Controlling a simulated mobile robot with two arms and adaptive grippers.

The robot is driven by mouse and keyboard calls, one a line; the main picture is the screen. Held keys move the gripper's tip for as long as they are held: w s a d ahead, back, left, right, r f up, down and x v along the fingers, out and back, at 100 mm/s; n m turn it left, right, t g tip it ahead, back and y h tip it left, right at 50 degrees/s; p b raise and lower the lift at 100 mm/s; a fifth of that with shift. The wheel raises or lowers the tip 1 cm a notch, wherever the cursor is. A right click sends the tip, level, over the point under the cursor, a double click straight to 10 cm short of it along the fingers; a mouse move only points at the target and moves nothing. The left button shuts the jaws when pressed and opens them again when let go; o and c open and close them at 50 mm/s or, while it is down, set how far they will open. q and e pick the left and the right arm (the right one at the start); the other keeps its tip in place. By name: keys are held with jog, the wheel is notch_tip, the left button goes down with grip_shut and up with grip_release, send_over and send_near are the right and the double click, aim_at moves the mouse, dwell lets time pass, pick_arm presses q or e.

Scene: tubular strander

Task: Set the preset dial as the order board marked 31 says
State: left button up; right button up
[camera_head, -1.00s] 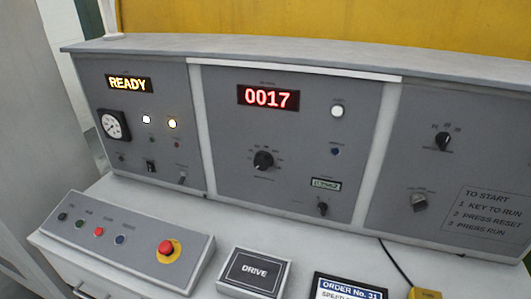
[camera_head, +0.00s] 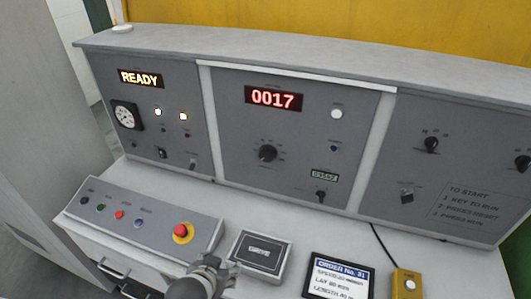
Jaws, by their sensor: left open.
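The order board (camera_head: 338,279) stands on the desk at the lower middle, headed ORDER No. 31. Its lines name speed, lay and length; the values are blurred. A black dial (camera_head: 267,153) with marks around it sits on the middle panel below the red 0017 display (camera_head: 273,98). A smaller knob (camera_head: 320,195) sits below a small number window (camera_head: 325,176). Their labels are too small to read, so I cannot tell which is the preset dial. My left gripper (camera_head: 212,268) is open at the bottom edge, in front of the panel and apart from the dials. My right gripper is out of view.
A red stop button (camera_head: 183,232) on a sloped button box (camera_head: 140,217) is left of my gripper. A DRIVE box (camera_head: 262,255) stands right of it. A yellow box (camera_head: 406,285) with a cable is further right. The right panel carries more knobs (camera_head: 431,145).

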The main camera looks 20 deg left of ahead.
pick_arm(q)
jog(key=w+r+t, duration=0.5)
jog(key=w+r, duration=0.1)
jog(key=w, duration=0.6)
jog(key=m+t, duration=0.1)
jog(key=t, duration=0.4)
send_near(266, 157)
jog(key=shift+h, duration=0.4)
jog(key=w, duration=0.2)
jog(key=w+p, duration=0.1)
jog(key=w, duration=0.2)
jog(key=w+p, duration=0.1)
jog(key=w, duration=0.2)
jog(key=shift+w+a, duration=0.25)
jog(key=shift+a, duration=0.05)
jog(key=shift+w, duration=0.55)
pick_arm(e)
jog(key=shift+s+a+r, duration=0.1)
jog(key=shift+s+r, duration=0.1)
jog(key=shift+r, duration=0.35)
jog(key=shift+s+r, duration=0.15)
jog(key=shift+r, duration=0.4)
pick_arm(q)
jog(key=c, duration=1)
jog(key=shift+c, duration=0.2)
jog(key=shift+m, duration=0.4)
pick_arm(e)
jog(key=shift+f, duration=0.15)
